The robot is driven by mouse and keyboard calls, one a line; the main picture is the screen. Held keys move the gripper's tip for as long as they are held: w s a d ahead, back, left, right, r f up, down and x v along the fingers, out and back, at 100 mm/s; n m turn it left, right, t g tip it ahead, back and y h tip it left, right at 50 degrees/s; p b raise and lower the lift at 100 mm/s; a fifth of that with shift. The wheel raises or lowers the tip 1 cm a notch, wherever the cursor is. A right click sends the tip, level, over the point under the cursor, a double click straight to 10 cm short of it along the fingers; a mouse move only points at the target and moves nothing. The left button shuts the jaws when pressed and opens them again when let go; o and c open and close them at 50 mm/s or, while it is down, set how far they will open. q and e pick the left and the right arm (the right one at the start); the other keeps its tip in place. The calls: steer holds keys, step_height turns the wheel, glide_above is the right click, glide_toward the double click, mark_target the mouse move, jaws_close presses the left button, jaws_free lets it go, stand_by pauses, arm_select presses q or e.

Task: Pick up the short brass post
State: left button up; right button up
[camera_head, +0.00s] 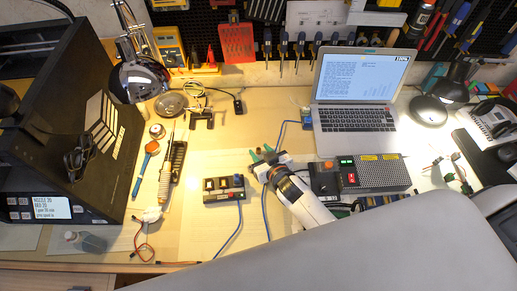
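I cannot pick out the short brass post with certainty at this size. A small dark block (224,199) on the table carries several small upright parts with yellowish tones, too small to identify. My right gripper (261,152) is above the table, to the upper right of that block. My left gripper is not in view.
A laptop (354,118) stands at the back right, with a grey power supply (378,175) in front of it. A dark machine (70,130) fills the left. A desk lamp (140,80) overhangs the back left. The table's middle is fairly clear.

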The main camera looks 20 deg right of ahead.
steer(key=shift+w, duration=0.15)
jaws_close()
steer(key=s+d+r+h, duration=0.1)
steer(key=s+r, duration=0.1)
steer(key=r, duration=1.1)
steer(key=s+d+r+m, duration=0.1)
steer(key=s+d+r, duration=0.1)
steer(key=r, duration=1.2)
steer(key=shift+s+r+m+h+p, duration=0.15)
steer(key=shift+m+h+p, duration=0.15)
steer(key=shift+h, duration=0.1)
